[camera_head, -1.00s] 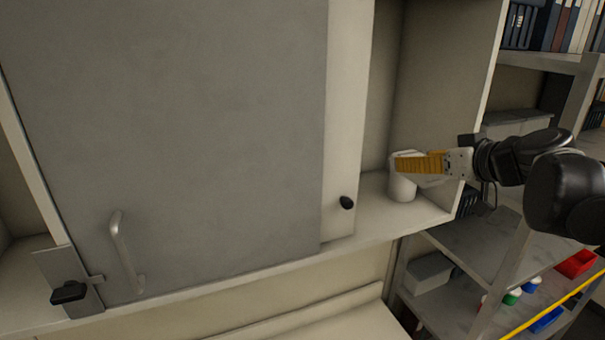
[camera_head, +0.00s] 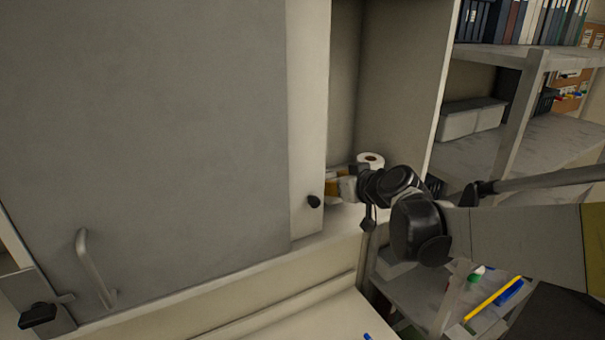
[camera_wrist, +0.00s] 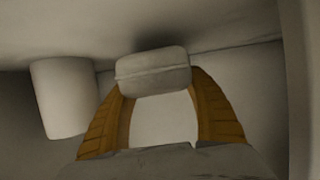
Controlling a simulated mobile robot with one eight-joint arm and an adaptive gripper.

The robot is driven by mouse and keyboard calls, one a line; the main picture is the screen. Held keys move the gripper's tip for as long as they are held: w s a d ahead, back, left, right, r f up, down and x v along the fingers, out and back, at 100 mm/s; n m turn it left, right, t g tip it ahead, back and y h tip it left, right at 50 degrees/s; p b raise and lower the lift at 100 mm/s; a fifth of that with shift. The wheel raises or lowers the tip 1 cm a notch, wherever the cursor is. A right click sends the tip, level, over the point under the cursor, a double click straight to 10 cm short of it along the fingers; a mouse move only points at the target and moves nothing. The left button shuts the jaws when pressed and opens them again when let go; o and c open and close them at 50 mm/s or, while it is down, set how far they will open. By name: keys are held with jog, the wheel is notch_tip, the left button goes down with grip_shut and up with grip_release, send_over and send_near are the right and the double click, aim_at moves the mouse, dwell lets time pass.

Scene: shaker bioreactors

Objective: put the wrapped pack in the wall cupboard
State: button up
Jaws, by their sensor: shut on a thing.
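The wrapped pack (camera_wrist: 153,72) is a pale, rounded block held between the yellow fingertips of my gripper (camera_head: 333,187) in the wrist view. In the head view the pack is mostly hidden. The gripper is shut on it and reaches into the open right part of the wall cupboard (camera_head: 403,85), just right of the sliding door's edge. In the wrist view the pack is close to a pale cupboard surface with a dark shadow beside it; I cannot tell whether they touch.
A white paper roll (camera_head: 370,160) stands in the cupboard beside my gripper; it also shows in the wrist view (camera_wrist: 65,98). The grey sliding door (camera_head: 150,130) covers the cupboard's left part. A shelf rack (camera_head: 520,150) with binders and boxes stands at right.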

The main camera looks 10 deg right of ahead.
jog(key=shift+w+f, duration=0.15)
jog(key=shift+f, duration=0.55)
jog(key=shift+f, duration=0.2)
jog(key=o, duration=1.2)
jog(key=shift+r, duration=0.15)
